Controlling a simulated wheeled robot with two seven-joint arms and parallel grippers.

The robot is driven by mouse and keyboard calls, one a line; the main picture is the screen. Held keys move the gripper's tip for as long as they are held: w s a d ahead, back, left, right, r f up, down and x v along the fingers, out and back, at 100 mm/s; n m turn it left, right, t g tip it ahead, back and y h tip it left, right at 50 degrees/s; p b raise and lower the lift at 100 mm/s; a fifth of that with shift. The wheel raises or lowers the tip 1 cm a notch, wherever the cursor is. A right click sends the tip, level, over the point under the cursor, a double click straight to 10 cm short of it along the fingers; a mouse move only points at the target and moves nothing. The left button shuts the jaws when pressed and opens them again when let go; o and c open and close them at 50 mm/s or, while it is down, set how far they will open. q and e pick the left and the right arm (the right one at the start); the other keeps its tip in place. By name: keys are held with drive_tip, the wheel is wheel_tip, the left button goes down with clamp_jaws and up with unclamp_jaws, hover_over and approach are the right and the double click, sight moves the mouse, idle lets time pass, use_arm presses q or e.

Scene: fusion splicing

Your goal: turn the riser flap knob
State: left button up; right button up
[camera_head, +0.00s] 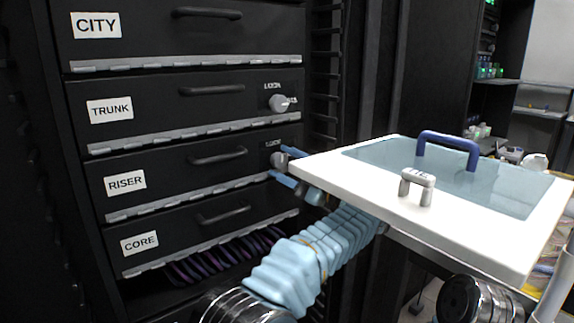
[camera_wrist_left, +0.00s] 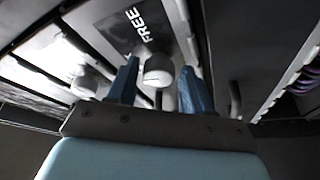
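The riser flap (camera_head: 218,164) is a black panel with a handle and a white RISER label. Its pale round knob (camera_head: 277,161) is at the flap's right end, and it also shows in the left wrist view (camera_wrist_left: 158,72). My left gripper (camera_head: 279,162) has its two blue fingers on either side of this knob. In the left wrist view a narrow gap shows between the knob and each finger, so the gripper looks open around it. The word FREE (camera_wrist_left: 146,24) is printed near the knob. My right gripper is not in view.
CITY (camera_head: 185,30), TRUNK (camera_head: 180,106) and CORE (camera_head: 190,232) flaps share the rack. The trunk knob (camera_head: 279,103) is just above. Purple cables (camera_head: 225,262) hang below CORE.

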use_arm(q)
drive_tip(key=shift+o, duration=0.8)
drive_tip(key=v, duration=1.3)
drive_tip(key=shift+s+d, duration=0.2)
drive_tip(key=shift+d, duration=0.15)
drive_tip(key=shift+w+f, duration=0.1)
